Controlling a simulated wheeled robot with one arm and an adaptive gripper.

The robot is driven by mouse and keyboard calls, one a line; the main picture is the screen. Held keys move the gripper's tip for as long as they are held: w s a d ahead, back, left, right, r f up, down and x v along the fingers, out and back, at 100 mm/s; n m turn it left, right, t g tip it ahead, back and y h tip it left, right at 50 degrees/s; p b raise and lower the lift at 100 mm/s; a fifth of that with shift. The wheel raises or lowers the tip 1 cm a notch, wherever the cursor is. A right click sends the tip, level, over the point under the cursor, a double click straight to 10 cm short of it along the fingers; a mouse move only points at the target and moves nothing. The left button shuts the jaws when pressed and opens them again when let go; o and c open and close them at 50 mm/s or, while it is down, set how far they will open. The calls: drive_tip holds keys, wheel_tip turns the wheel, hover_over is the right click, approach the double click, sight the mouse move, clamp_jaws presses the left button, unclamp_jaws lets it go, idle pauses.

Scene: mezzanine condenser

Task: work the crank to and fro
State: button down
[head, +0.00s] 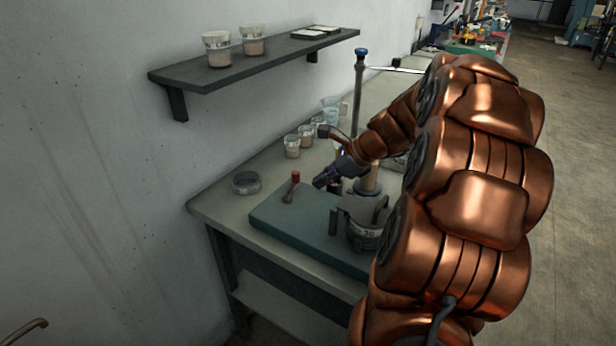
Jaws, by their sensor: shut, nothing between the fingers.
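A small crank with a red knob (295,177) and a grey arm stands at the left part of a teal base plate (285,225) on the bench. My gripper (320,182) is just to the right of the knob, with its dark fingers pointing left toward it. The fingers are shut and empty, and a small gap shows between them and the knob. My copper arm hides much of the right side of the base and the bench behind it.
A dark beaker-like vessel (362,232) stands at the base's front right. A vertical post with a blue top (361,54) rises behind my wrist. Beakers (292,147) and a round dish (246,183) stand on the bench (218,203). A wall shelf (255,62) overhangs the back left.

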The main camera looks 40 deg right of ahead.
sight(299, 179)
drive_tip(key=d+m+t, duration=0.2)
drive_tip(key=d+m, duration=0.3)
drive_tip(key=d, duration=0.3)
drive_tip(key=shift+h, duration=0.4)
drive_tip(key=x, duration=0.3)
drive_tip(key=p+x, duration=0.1)
drive_tip(key=x, duration=0.4)
drive_tip(key=shift+w+a+f+p, duration=0.1)
drive_tip(key=shift+a+f+p, duration=0.15)
drive_tip(key=shift+a+p, duration=0.2)
drive_tip(key=w, duration=0.1)
drive_tip(key=w+a+p, duration=0.1)
drive_tip(key=w, duration=0.1)
drive_tip(key=shift+f, duration=0.15)
drive_tip(key=shift+w+a, duration=0.25)
drive_tip(key=shift+w, duration=0.35)
drive_tip(key=shift+w+a, duration=0.1)
